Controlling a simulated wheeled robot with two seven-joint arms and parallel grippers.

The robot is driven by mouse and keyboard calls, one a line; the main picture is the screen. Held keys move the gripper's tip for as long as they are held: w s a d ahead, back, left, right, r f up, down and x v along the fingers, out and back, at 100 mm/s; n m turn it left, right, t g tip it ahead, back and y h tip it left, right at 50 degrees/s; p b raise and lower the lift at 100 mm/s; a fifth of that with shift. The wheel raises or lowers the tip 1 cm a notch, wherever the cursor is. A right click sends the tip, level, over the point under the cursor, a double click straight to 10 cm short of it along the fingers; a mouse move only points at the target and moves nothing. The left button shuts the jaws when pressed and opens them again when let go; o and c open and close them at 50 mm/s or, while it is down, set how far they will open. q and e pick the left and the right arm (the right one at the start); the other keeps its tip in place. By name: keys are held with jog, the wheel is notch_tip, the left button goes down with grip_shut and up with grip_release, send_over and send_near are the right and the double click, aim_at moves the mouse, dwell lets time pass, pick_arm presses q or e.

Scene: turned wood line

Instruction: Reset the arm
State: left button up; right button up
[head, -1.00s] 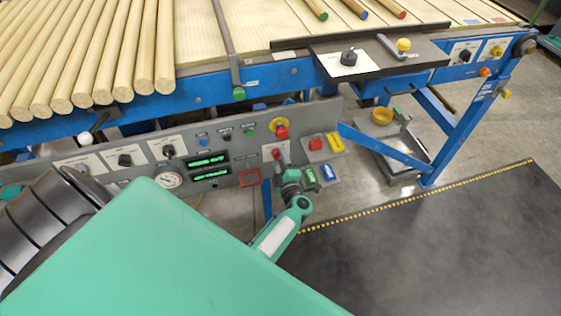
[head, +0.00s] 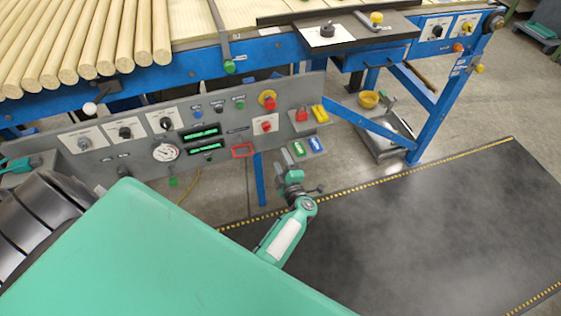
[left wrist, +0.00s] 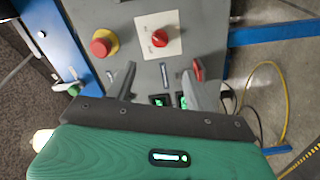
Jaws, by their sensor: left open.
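My left gripper (head: 291,163) is open and empty in front of the grey control panel (head: 225,104), below the red knob (head: 266,125) on its white plate. In the left wrist view my left gripper (left wrist: 160,82) shows two fingers spread apart with nothing between them. The red knob (left wrist: 160,38) is beyond the fingertips and does not touch them. A red mushroom button on a yellow base (left wrist: 103,45) sits beside it. My right gripper is not in view.
Wooden rods (head: 90,45) lie on the blue-framed table above the panel. A red padlock (head: 301,114) and coloured tags are at the panel's right end. The dark floor mat (head: 430,220) is clear.

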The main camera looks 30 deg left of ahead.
pick_arm(q)
jog(key=s+d+f+m+h+p, duration=0.3)
jog(key=s+d+f+m+h, duration=0.3)
jog(key=f+m, duration=0.35)
jog(key=s+d+f+m+h+p, duration=0.2)
jog(key=s+d+f+m+h, duration=0.2)
jog(key=s+f+m+h, duration=0.55)
jog(key=s+a+f+m+g+p, duration=0.1)
jog(key=s+f+m+g, duration=0.1)
jog(key=s, duration=0.9)
jog(key=s+a+f+m+g+y+p, duration=0.1)
jog(key=s+f+g, duration=0.4)
jog(key=s, duration=0.7)
jog(key=s+a+f+m+g+y+p, duration=0.1)
jog(key=s+f, duration=0.5)
jog(key=s, duration=0.6)
jog(key=a+m+g+p, duration=0.1)
jog(key=a+m+g, duration=0.1)
jog(key=m, duration=0.1)
jog(key=shift+f+g, duration=0.4)
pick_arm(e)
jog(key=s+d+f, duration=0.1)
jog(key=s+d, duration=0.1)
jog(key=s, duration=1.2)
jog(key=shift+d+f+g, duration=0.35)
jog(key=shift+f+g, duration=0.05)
pick_arm(q)
jog(key=shift+s, duration=0.1)
